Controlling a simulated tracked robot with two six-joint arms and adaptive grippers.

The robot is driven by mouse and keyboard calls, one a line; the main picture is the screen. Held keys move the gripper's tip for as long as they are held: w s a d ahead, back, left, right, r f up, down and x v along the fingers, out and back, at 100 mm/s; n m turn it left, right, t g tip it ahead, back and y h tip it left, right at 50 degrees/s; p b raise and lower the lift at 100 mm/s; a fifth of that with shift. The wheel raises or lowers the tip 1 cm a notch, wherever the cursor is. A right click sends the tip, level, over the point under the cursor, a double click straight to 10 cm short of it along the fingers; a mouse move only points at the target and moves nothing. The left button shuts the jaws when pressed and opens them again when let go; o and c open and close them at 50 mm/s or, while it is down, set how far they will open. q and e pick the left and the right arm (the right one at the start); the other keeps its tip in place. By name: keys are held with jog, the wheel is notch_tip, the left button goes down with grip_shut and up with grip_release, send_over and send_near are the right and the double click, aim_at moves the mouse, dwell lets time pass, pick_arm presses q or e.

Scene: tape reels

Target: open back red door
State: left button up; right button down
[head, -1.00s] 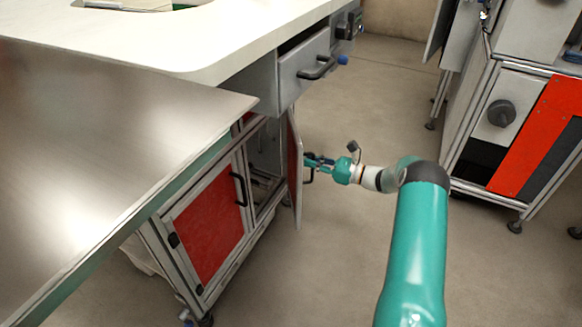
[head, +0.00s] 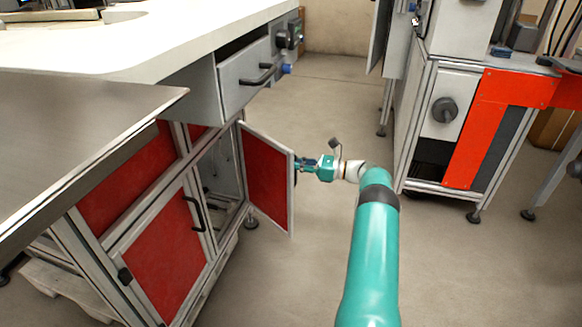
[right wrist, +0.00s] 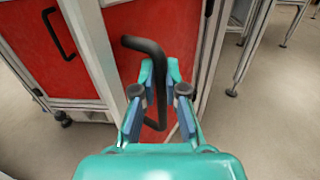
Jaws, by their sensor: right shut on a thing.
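The back red door (head: 268,178) stands swung out from the cabinet, its red panel and light frame facing me in the head view. My right gripper (head: 300,164) is at the door's outer edge. In the right wrist view my right gripper (right wrist: 160,92) is shut on the door's black handle (right wrist: 158,60), with the fingers either side of the bar. The cabinet opening (head: 226,170) beside the door shows a light interior. The front red door (head: 170,250) is closed and has its own black handle (head: 195,213). My left gripper is out of view.
A drawer (head: 245,75) with a black handle sits above the door. A metal tabletop (head: 60,130) covers the left foreground. A machine frame with an orange-red panel (head: 480,140) stands at the right. Open floor lies between it and the cabinet.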

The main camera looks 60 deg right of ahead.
jog(key=shift+w+r, duration=0.1)
jog(key=shift+w, duration=0.15)
jog(key=c, duration=1.2)
grip_release()
jog(key=shift+w+a, duration=0.1)
jog(key=shift+s, duration=0.2)
jog(key=v, duration=1.2)
jog(key=shift+c, duration=0.3)
